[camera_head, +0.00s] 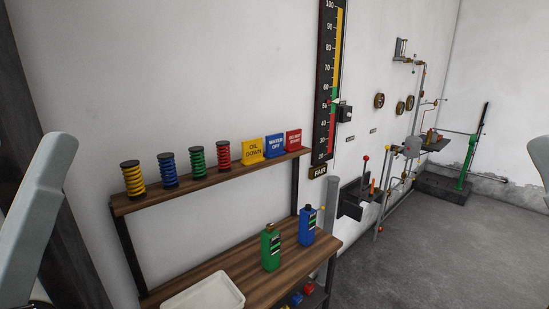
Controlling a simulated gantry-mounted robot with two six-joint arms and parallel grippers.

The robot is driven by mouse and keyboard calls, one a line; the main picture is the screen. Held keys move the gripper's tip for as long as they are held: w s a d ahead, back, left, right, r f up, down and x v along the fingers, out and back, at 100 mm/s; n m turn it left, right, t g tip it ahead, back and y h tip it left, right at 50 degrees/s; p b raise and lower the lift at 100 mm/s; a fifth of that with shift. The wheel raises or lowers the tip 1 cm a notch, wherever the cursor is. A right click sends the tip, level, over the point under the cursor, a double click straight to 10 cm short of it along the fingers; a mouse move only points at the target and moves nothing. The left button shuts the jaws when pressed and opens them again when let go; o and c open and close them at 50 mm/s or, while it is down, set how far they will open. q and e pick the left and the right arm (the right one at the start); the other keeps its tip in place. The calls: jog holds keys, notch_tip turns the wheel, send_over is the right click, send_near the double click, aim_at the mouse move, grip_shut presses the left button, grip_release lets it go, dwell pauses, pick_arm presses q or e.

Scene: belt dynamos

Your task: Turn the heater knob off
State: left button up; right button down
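I cannot pick out the heater knob for certain. A small dark box (345,112) is on the wall just right of the tall gauge board (326,90); it is too small to tell whether it carries a knob. Round brass-rimmed dials (379,100) are on the wall further right. A pale link of my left arm fills the left edge and a bit of my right arm shows at the right edge. Neither gripper is in view.
A wooden shelf (190,188) holds several coloured springs and three signs. The bench below (195,273) holds a green bottle (270,248), a blue bottle (308,226) and a white tray (203,294). Levers (360,185) and pipework stand beyond. Grey floor (450,245) is clear at right.

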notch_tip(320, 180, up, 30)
jog(key=p, duration=2.7)
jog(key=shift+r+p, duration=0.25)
jog(key=shift+p, duration=0.05)
